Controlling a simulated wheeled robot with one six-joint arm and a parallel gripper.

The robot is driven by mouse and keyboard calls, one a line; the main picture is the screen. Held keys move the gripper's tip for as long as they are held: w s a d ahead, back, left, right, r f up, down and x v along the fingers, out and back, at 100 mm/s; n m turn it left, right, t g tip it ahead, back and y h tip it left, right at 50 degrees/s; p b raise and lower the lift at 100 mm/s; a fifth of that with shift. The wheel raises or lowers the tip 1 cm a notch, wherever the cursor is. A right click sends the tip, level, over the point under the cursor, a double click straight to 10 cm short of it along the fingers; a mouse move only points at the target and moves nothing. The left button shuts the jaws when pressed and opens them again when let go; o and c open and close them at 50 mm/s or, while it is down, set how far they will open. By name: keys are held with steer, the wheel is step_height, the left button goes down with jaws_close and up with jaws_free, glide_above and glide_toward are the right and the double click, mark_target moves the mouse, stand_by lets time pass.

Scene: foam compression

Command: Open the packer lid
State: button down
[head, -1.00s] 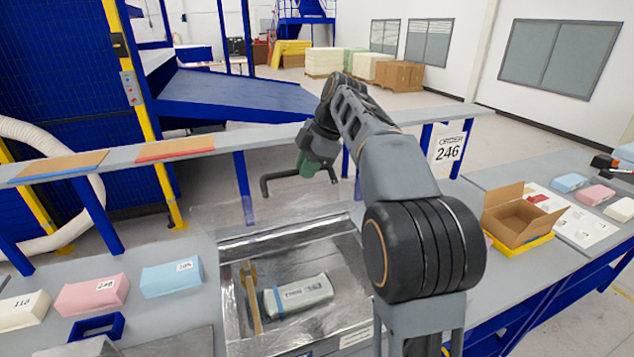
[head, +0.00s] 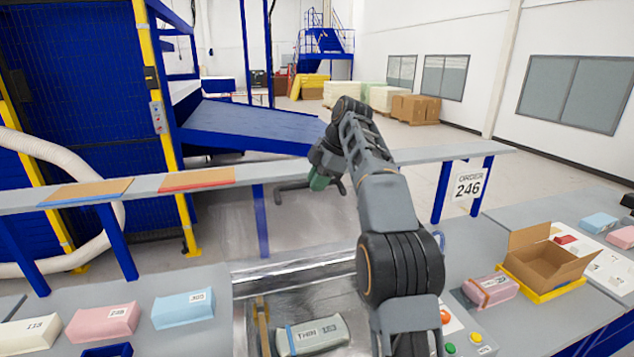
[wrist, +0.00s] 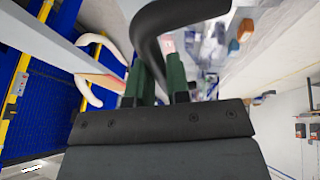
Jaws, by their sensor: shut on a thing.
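My gripper (head: 320,180) is shut on the dark bent handle (head: 290,187) of the packer lid. In the wrist view the handle (wrist: 150,45) curves up past the green fingers (wrist: 155,88). The lid (head: 225,225) is a clear panel, hard to make out, standing raised at the back of the packer. The packer's shiny metal chamber (head: 280,268) is uncovered below it. A grey-white foam block (head: 312,335) with a blue band lies in the chamber beside a tan upright plate (head: 262,325).
A grey shelf (head: 220,177) runs behind the lid. Pink (head: 103,322) and blue (head: 183,308) blocks lie on the left bench. At right are a pink block (head: 490,290), an open carton (head: 548,262) and coloured buttons (head: 450,347).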

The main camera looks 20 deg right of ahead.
steer(key=shift+w+f, duration=0.1)
steer(key=shift+f, duration=0.35)
steer(key=c, duration=1.5)
jaws_free()
steer(key=shift+o, duration=1.4)
steer(key=shift+w+f, duration=0.1)
steer(key=shift+w, duration=0.25)
steer(key=shift+o, duration=0.6)
steer(key=shift+s+r, duration=0.2)
steer(key=shift+r, duration=0.05)
steer(key=shift+v, duration=0.8)
steer(key=s+d, duration=0.1)
steer(key=d, duration=0.2)
steer(key=s+d, duration=0.2)
steer(key=d, duration=0.2)
steer(key=s+d+r+b, duration=0.1)
steer(key=s+d, duration=0.1)
steer(key=d, duration=0.2)
steer(key=shift+s+d+r, duration=0.1)
steer(key=shift+d, duration=0.15)
